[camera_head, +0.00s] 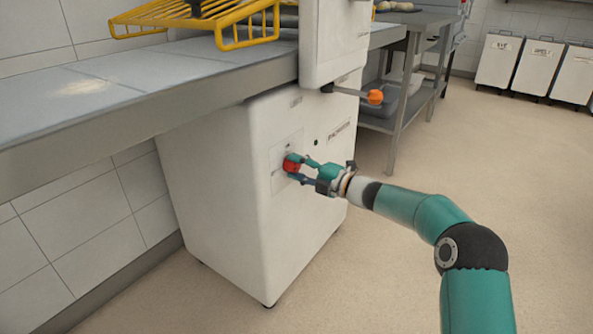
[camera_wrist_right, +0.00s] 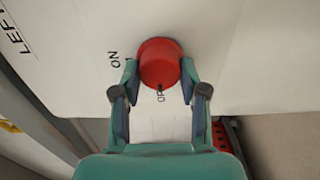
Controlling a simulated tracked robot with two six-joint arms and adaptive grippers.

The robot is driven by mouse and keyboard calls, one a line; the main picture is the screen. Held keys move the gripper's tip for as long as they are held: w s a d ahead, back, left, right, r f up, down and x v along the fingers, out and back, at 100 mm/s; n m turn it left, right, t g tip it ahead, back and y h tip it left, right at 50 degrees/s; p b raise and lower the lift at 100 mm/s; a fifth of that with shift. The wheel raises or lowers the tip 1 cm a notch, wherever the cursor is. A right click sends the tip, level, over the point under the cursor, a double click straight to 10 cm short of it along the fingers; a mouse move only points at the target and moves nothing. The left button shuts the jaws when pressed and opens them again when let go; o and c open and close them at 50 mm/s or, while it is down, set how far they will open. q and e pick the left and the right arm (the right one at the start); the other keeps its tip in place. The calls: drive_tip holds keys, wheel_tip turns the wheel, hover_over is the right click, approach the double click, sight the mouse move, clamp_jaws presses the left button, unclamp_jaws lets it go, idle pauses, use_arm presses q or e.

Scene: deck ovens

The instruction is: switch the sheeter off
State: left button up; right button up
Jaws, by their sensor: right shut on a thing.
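The sheeter (camera_head: 215,175) is a white machine with a belt table (camera_head: 150,85) on top and a switch panel on its front. A red rotary knob (camera_head: 290,164) sits on that panel. My right gripper (camera_head: 297,169) is at the knob, with its fingers on either side, shut on it. In the right wrist view the red knob (camera_wrist_right: 159,63) is between the two fingertips (camera_wrist_right: 159,75). The word "ON" shows on the panel left of the knob, and other lettering below it is partly hidden. The knob's pointer mark is at its lower edge. My left gripper is not in view.
A lever with an orange ball (camera_head: 375,97) sticks out from the sheeter above my right arm. A yellow wire guard (camera_head: 190,15) is over the belt. A steel table (camera_head: 400,105) stands behind, and white bins (camera_head: 535,66) stand at the far right. The floor at right is clear.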

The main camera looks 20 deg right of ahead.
drive_tip(key=shift+a+f, duration=0.1)
drive_tip(key=shift+f, duration=0.2)
drive_tip(key=o, duration=1)
drive_tip(key=shift+o, duration=0.6)
drive_tip(key=shift+r, duration=0.15)
drive_tip(key=shift+d, duration=0.2)
drive_tip(key=v, duration=1.1)
drive_tip(key=shift+s+d, duration=0.2)
drive_tip(key=shift+s, duration=0.15)
